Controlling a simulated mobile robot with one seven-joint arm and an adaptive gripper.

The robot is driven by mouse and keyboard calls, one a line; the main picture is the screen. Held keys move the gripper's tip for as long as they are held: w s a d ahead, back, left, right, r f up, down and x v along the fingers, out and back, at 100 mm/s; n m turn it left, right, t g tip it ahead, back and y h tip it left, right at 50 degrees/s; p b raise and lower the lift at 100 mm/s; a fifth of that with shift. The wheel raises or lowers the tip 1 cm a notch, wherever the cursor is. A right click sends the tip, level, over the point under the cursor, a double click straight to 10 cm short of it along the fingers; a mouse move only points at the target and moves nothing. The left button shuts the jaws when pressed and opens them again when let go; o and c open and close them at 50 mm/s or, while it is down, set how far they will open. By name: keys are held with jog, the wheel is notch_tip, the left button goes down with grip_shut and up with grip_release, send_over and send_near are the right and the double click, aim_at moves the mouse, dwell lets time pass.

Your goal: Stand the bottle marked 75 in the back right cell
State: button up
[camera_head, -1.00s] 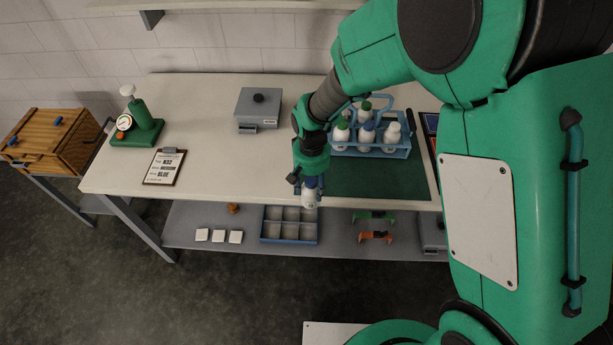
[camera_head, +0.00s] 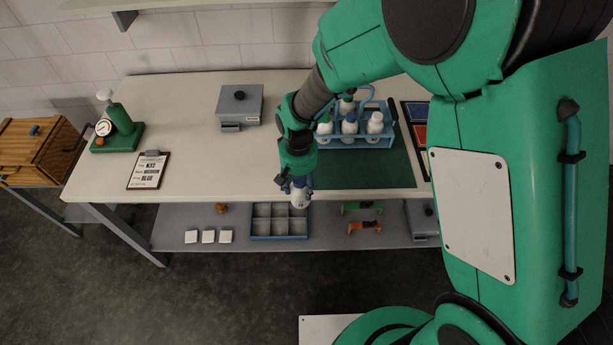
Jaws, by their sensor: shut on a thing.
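My gripper (camera_head: 299,184) is shut on a white bottle (camera_head: 300,197) with a blue cap. The bottle hangs roughly upright at the bench's front edge; its mark is too small to read. Behind it, a blue bottle carrier (camera_head: 345,142) stands on the green mat (camera_head: 365,175) and holds several white bottles; my arm hides its left part. Below on the lower shelf is a blue-rimmed grey tray (camera_head: 279,237) with six cells, which look empty. In the picture, the held bottle overlaps the tray's back right corner and partly hides that cell. Its height above the tray cannot be told.
The bench top (camera_head: 200,165) bears a grey box (camera_head: 240,103), a clipboard (camera_head: 148,170) and a green gauge device (camera_head: 118,130). The lower shelf (camera_head: 180,220) holds white blocks (camera_head: 208,236), a green tool (camera_head: 361,207) and an orange tool (camera_head: 364,227) beside the tray.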

jog(key=w+d+m+b, duration=0.1)
jog(key=w+d+b, duration=0.1)
jog(key=w+d, duration=0.6)
jog(key=w+d+f+b, duration=0.1)
jog(key=w+d+b, duration=0.2)
jog(key=d, duration=0.8)
jog(key=w+d+m+b, duration=0.1)
jog(key=w+d+b, duration=0.1)
jog(key=w+d, duration=0.6)
jog(key=w+d+r+m+p, duration=0.9)
jog(key=w+r+p, duration=0.4)
jog(key=p, duration=0.1)
jog(key=w+a+r+m+p, duration=0.2)
jog(key=w+a+m, duration=0.4)
jog(key=w, duration=0.4)
jog(key=shift+a+r+m+p, duration=0.15)
jog(key=shift+a+m+p, duration=0.3)
jog(key=shift+m, duration=0.25)
notch_tip(320, 180, down, 14)
jog(key=p, duration=0.2)
